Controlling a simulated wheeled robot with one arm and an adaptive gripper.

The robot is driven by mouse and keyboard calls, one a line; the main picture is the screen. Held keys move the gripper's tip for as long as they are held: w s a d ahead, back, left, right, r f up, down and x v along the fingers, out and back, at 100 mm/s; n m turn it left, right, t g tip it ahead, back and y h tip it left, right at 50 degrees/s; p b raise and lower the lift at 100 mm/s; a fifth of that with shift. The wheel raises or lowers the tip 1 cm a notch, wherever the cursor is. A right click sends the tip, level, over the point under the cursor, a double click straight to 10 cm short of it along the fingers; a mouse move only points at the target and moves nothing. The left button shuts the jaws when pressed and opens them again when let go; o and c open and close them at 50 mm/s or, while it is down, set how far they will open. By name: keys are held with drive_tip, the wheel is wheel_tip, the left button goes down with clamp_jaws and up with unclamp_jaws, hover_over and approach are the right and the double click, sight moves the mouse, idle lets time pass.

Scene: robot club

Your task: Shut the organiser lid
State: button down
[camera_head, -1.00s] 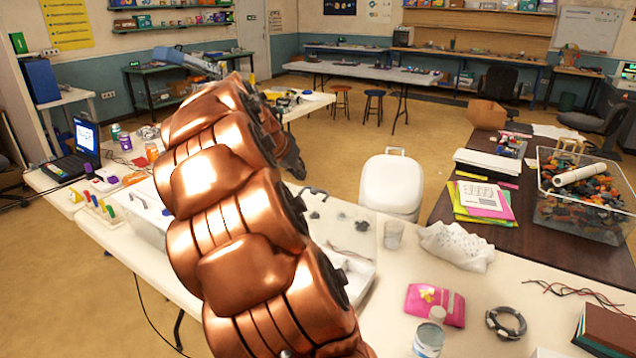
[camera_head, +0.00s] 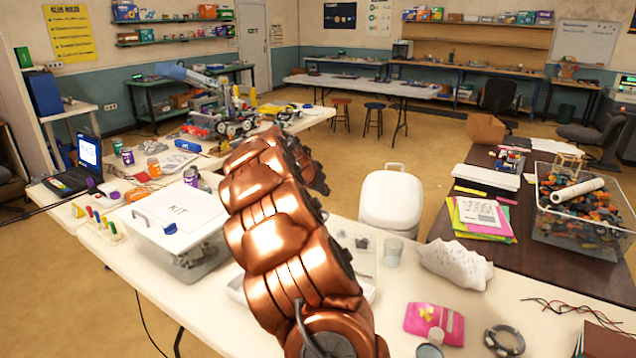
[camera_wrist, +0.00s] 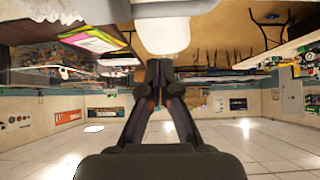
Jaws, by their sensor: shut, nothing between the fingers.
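A pale, shallow tray-like case, apparently the organiser (camera_head: 236,291), lies on the white table, mostly hidden behind my copper-coloured arm in the head view. Its upper right part (camera_head: 364,272) shows past the arm, with small dark parts near it. I cannot tell how far its lid stands open. In the wrist view, my gripper (camera_wrist: 160,72) has its dark fingers drawn together at the tips, with nothing between them. The wrist picture looks upside down and does not clearly show the organiser. In the head view my arm reaches over the organiser, and the fingertips are not clear.
A clear cup (camera_head: 393,252), crumpled white wrap (camera_head: 455,262), pink packet (camera_head: 434,322) and tape ring (camera_head: 503,341) lie to the right.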

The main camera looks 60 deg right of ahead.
drive_tip(key=shift+a+f+p, duration=1.05)
drive_tip(key=shift+a+f, duration=0.15)
drive_tip(key=shift+f, duration=0.3)
drive_tip(key=shift+a+f+b, duration=0.1)
drive_tip(key=shift+f+b, duration=0.05)
drive_tip(key=shift+b, duration=0.35)
